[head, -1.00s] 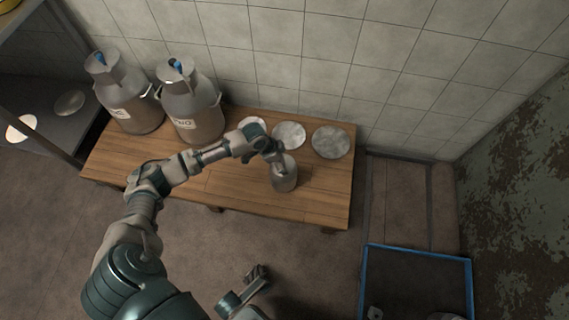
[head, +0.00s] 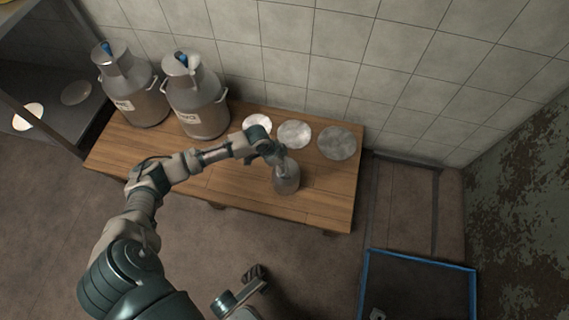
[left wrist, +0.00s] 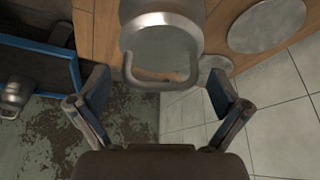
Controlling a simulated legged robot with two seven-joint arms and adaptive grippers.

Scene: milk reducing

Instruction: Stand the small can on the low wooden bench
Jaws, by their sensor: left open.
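The small can (head: 287,183) is a grey metal can that appears to stand upright on the low wooden bench (head: 325,195), near its front right part. In the left wrist view the can (left wrist: 160,45) shows its round lid and a bent handle (left wrist: 165,84). My left gripper (head: 277,159) is at the can's top in the head view. In the left wrist view its fingers (left wrist: 160,88) are spread wide on either side of the handle, with gaps, touching nothing visible. What seems to be my right gripper (head: 254,272) is low in the head view, off the bench; its jaws are unclear.
Two large milk cans (head: 196,105) (head: 130,90) stand at the bench's left back. Several round discs (head: 336,143) lie along its back edge by the tiled wall. A blue-rimmed crate (head: 420,261) is on the floor at right. A dark shelf (head: 55,110) stands at left.

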